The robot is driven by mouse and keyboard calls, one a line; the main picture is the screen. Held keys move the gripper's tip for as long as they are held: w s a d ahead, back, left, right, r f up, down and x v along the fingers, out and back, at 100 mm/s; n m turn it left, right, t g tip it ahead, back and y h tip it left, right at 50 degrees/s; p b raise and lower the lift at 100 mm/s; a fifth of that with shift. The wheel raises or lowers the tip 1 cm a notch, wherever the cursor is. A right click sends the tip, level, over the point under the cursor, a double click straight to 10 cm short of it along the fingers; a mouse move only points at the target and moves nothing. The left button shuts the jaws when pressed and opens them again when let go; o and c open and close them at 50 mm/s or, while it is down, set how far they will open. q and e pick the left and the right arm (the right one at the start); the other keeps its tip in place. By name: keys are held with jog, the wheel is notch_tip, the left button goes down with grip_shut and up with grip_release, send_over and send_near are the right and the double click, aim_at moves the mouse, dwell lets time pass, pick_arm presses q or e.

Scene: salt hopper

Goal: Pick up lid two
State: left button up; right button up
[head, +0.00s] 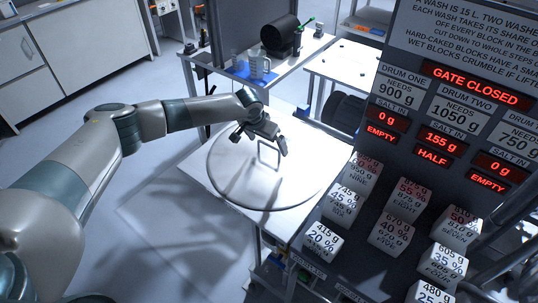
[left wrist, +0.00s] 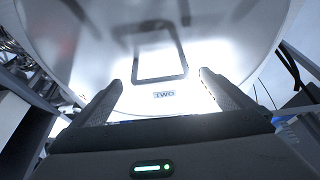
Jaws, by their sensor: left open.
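Lid two (head: 225,180) is a large round pale disc with a grey rim, lying flat on a white table. A rectangular loop handle (head: 269,155) stands up from its middle. My left gripper (head: 260,142) is open and empty, just above and behind the handle in the head view. In the left wrist view, the lid (left wrist: 225,30) fills the upper picture, with a small "TWO" label (left wrist: 164,95). The handle (left wrist: 160,78) shows beyond and between my open fingertips (left wrist: 159,80), and I see no contact. My right gripper is not in view.
A dark board (head: 455,95) with red readouts, one reading "GATE CLOSED", stands at right. Several labelled white salt blocks (head: 391,232) sit below it. A back bench (head: 290,60) holds a clear jug (head: 259,66) and a black cylinder (head: 281,35). Open floor lies at left.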

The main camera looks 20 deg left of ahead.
aim_at(269, 145)
pick_arm(q)
jog(key=shift+p+x, duration=0.3)
jog(key=shift+x, duration=1.25)
jog(key=shift+r, duration=0.1)
jog(key=c, duration=1.9)
jog(key=shift+w, duration=0.15)
jog(key=shift+c, duration=1.1)
jog(key=shift+r, duration=0.1)
notch_tip(269, 145, up, 9)
jog(key=b, duration=0.3)
jog(key=shift+r, duration=0.5)
